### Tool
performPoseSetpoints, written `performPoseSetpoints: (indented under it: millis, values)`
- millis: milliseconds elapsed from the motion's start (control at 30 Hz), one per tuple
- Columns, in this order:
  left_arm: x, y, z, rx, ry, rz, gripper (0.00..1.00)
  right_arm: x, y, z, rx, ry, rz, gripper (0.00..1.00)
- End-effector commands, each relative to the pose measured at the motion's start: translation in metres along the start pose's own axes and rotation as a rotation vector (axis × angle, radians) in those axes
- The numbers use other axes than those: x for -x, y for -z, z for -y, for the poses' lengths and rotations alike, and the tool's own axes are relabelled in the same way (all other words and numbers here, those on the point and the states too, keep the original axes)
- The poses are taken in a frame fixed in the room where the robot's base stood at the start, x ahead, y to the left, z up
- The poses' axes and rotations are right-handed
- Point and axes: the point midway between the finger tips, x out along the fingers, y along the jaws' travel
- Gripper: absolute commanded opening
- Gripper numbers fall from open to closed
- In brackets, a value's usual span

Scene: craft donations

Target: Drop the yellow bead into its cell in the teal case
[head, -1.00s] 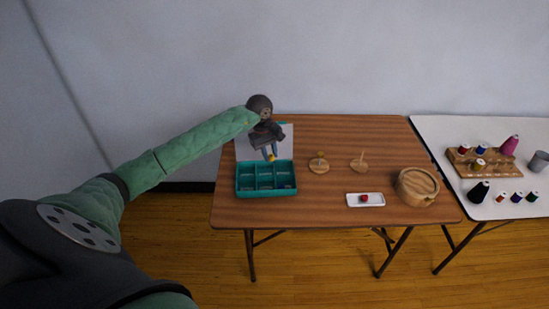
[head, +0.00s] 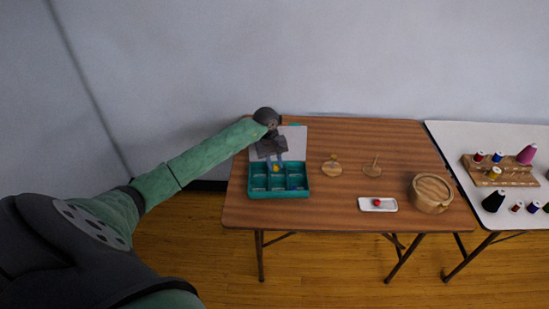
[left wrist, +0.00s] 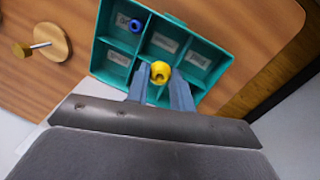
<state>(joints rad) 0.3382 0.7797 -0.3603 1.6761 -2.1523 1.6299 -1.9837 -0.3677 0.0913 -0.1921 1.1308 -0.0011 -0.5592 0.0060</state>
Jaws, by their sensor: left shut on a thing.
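The teal case (head: 279,195) stands open at the left end of the wooden table, with labelled cells; its walls also show in the left wrist view (left wrist: 214,52). My left gripper (head: 276,167) is shut on the yellow bead (left wrist: 160,71) and holds it over the case. In the head view the bead (head: 277,169) shows between the fingertips, over the back middle part of the case. A blue bead (left wrist: 135,26) lies in a corner cell. The label of the cell under the yellow bead is hidden by the fingers and bead. My right gripper is out of view.
A white dish (head: 390,204) with a red bead (head: 377,202) and a round wooden box (head: 431,204) are further right. A white table (head: 437,137) holds thread spools.

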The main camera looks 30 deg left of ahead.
Motion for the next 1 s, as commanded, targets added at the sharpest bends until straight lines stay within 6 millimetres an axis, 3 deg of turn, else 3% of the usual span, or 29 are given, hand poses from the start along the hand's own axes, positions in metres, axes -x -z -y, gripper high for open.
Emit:
performPoseSetpoints:
  millis: [200, 533, 567, 667, 1000]
  values:
    - [-0.0113, 0.0013, 0.0014, 0.001, -0.001, 0.000, 0.03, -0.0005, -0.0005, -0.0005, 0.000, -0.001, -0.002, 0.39]
    - [-0.0133, 0.0016, 0.0018, 0.001, 0.000, -0.001, 0.03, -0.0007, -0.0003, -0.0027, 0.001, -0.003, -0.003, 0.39]
    - [-0.0133, 0.0016, 0.0018, 0.001, 0.000, -0.001, 0.29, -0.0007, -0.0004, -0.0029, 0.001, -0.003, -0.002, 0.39]
    - [-0.0133, 0.0016, 0.0018, 0.001, 0.000, -0.001, 0.49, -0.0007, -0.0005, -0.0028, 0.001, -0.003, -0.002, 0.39]
    - [-0.0121, 0.0019, 0.0019, 0.001, 0.000, -0.002, 0.49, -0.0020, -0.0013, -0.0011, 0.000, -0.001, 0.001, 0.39]
